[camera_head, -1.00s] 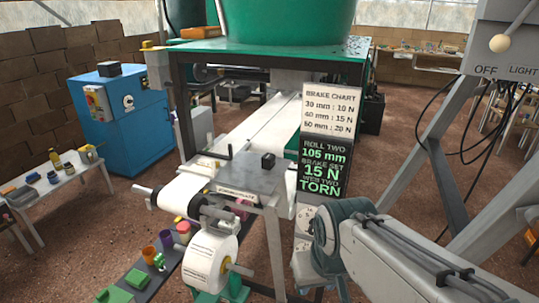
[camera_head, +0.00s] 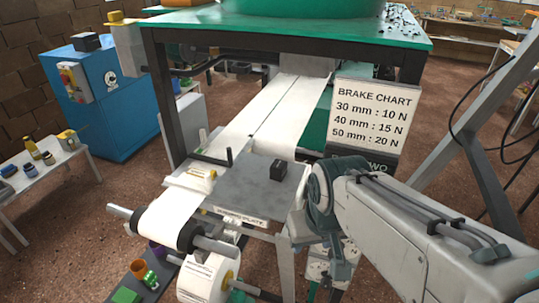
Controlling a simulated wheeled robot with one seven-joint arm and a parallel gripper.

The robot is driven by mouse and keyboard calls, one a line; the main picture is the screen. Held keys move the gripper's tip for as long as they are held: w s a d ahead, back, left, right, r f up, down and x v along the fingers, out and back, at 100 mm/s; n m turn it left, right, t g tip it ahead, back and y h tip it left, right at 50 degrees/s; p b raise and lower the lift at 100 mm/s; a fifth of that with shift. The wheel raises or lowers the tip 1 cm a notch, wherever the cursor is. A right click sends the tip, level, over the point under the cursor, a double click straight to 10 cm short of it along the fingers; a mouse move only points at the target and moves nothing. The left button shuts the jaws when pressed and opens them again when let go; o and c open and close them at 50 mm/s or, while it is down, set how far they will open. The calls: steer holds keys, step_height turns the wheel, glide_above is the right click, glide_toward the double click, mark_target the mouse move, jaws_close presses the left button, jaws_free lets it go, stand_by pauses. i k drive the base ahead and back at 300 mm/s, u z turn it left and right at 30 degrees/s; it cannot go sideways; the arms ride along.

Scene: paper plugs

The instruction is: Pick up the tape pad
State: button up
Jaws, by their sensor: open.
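A small black block (camera_head: 277,170) sits on the grey metal plate (camera_head: 245,190) at the front of the machine. A small tan and yellow piece (camera_head: 203,172) lies on the pale ledge left of the plate. I cannot tell for certain which of these is the tape pad; no label marks it. My arm comes in from the lower right and bends down right of the plate. My gripper's fingers do not show.
White paper web (camera_head: 275,115) runs back under the green-topped frame. A paper roll (camera_head: 205,278) hangs below the front roller (camera_head: 188,237). A brake chart sign (camera_head: 370,113) stands close behind my arm. A blue cabinet (camera_head: 95,98) and a small table (camera_head: 40,174) are at left.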

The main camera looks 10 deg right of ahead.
mark_target(278, 170)
steer(key=z, duration=0.1)
steer(key=k, duration=1.05)
steer(key=u, duration=0.85)
steer(key=i, duration=1.05)
steer(key=z, duration=0.6)
